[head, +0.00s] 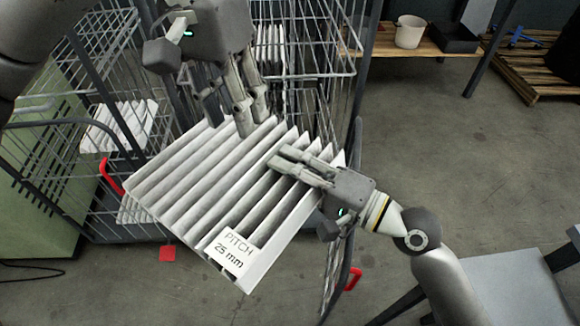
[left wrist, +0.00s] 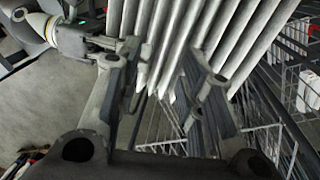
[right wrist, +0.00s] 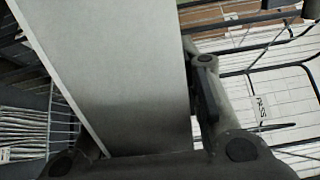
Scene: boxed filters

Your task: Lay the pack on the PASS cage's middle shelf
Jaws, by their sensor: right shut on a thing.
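The pack, a white pleated filter (head: 205,185) labelled PITCH 25 mm, is held tilted in front of the wire cages. My right gripper (head: 290,165) is shut on its right edge; the pack's flat side (right wrist: 115,70) fills much of the right wrist view. My left gripper (head: 235,118) is open at the pack's far edge. In the left wrist view its spread fingers (left wrist: 168,85) are close to the pleats; contact is unclear. A PASS sign (right wrist: 263,107) hangs on a wire cage in the right wrist view. The middle shelf is not clearly identifiable.
A wire cage (head: 62,150) at left holds white pleated packs (head: 120,125). More wire cage stands behind the pack. A bench with a white bucket (head: 410,32) and black tray (head: 453,38) stands at the back right.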

